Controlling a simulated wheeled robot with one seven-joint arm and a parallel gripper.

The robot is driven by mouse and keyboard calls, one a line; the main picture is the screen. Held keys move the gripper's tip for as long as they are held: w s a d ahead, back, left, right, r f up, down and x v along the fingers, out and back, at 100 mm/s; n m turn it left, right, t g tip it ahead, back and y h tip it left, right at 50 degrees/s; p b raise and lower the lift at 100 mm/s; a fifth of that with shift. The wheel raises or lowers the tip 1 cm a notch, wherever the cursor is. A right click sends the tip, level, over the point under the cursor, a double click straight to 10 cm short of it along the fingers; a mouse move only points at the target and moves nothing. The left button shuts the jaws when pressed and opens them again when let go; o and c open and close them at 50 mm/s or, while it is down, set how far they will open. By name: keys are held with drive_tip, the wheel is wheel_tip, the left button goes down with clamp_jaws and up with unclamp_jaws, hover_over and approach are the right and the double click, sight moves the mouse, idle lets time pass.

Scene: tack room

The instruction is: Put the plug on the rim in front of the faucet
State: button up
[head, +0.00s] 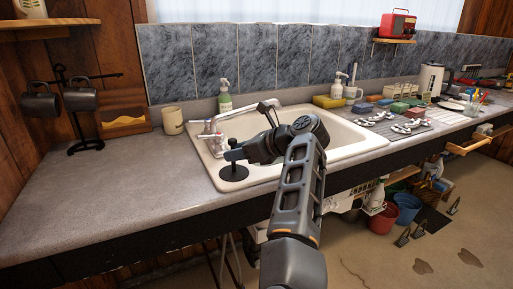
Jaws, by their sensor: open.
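The plug (233,174) is a black disc with an upright stem. It appears to rest on the left part of the white sink's rim (217,181), at the near side of the faucet (210,138). My gripper (233,155) is open, with its fingertips at the plug's stem, just above the disc. I cannot tell whether the fingers touch the stem. The faucet stands on the left rim, its spout reaching right over the basin. My gripper and arm hide part of the basin and the front rim.
A green soap bottle (225,99) and a beige cup (172,120) stand behind the sink. Black mugs (80,99) hang on a stand at left. Sponges and a drying mat with metal bits (407,126) lie at right. The left counter (115,190) is clear.

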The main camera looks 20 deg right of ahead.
drive_tip(key=v, duration=0.8)
drive_tip(key=shift+s, duration=0.1)
drive_tip(key=s+d+f+n+h, duration=0.5)
drive_tip(key=s+d+f+h, duration=0.35)
drive_tip(key=f, duration=0.45)
drive_tip(key=s+d+f+n+t+h, duration=0.1)
drive_tip(key=s+d+f+n, duration=0.2)
drive_tip(key=s, duration=0.4)
drive_tip(key=s+f+n, duration=0.4)
drive_tip(key=s+n, duration=0.1)
drive_tip(key=s, duration=0.1)
drive_tip(key=s+a+n+t, duration=0.1)
drive_tip(key=s+a+n, duration=0.35)
drive_tip(key=s, duration=0.45)
drive_tip(key=s+a+n+t, duration=0.1)
drive_tip(key=s+a+n, duration=0.2)
drive_tip(key=s+n, duration=0.5)
drive_tip(key=s+a+r+n+y, duration=0.1)
drive_tip(key=s+a+r, duration=0.3)
drive_tip(key=s, duration=0.3)
drive_tip(key=s+a+r+n+t+y, duration=0.1)
drive_tip(key=s+a+r, duration=0.3)
drive_tip(key=s, duration=0.4)
drive_tip(key=shift+a+r+n, duration=0.3)
drive_tip(key=shift+a+n, duration=0.45)
drive_tip(key=shift+a, duration=0.15)
